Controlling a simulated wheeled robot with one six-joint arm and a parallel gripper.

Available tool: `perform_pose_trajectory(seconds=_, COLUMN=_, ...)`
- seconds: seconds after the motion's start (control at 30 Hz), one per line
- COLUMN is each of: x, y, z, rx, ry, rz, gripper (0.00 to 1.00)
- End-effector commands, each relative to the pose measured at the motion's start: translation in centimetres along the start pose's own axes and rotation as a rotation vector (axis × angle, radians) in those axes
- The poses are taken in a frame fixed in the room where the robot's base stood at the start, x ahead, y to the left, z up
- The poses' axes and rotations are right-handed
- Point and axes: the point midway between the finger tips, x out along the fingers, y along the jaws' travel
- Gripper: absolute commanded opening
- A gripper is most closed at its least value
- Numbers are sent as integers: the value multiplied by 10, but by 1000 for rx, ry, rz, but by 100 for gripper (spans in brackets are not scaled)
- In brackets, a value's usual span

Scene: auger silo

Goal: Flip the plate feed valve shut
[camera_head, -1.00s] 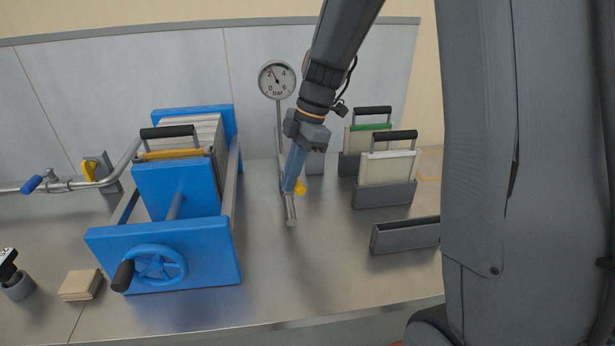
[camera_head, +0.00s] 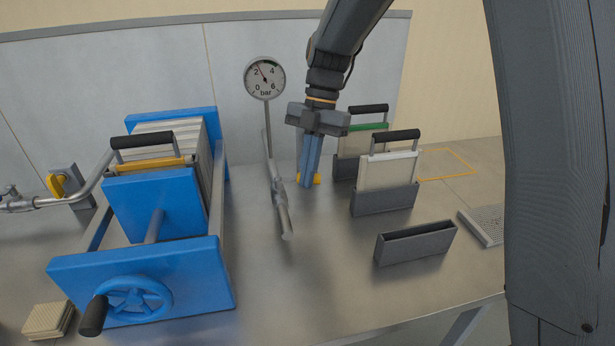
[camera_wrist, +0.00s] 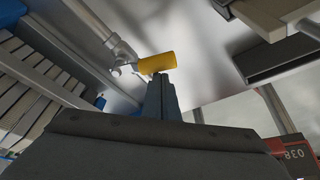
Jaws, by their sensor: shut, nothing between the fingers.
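A valve with a yellow handle (camera_head: 316,179) sits on a grey pipe (camera_head: 281,205) below the pressure gauge. The handle sticks out to the right, across the pipe's line. In the wrist view the yellow handle (camera_wrist: 157,63) lies just beyond my fingertips, with its thin stem running left to the pipe (camera_wrist: 122,48). My gripper (camera_head: 308,185) is shut and empty, pointing down right of the pipe. Its blue fingers cover part of the handle in the head view. The fingertips (camera_wrist: 160,77) look close to or touching the handle; I cannot tell which.
The blue filter press (camera_head: 150,290) with its handwheel stands left. Grey plate holders (camera_head: 385,199) with handled plates stand right; an empty slot holder (camera_head: 415,243) is in front. The gauge (camera_head: 265,77) rises behind the pipe. The bench front between press and holder is clear.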

Motion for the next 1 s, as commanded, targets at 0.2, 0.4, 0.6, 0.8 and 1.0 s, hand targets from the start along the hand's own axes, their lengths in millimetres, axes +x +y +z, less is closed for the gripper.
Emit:
perform_pose_trajectory(seconds=0.2, x=-4, y=3, z=13, rx=2, ry=-1, rz=1, gripper=0)
perform_pose_trajectory(seconds=0.4, x=-7, y=6, z=21, rx=3, ry=0, rz=1, gripper=0)
perform_pose_trajectory(seconds=0.6, x=-8, y=8, z=26, rx=4, ry=-3, rz=2, gripper=0)
perform_pose_trajectory(seconds=0.8, x=-10, y=10, z=29, rx=5, ry=-8, rz=6, gripper=0)
perform_pose_trajectory(seconds=1.0, x=-12, y=11, z=30, rx=5, ry=-11, rz=8, gripper=0)
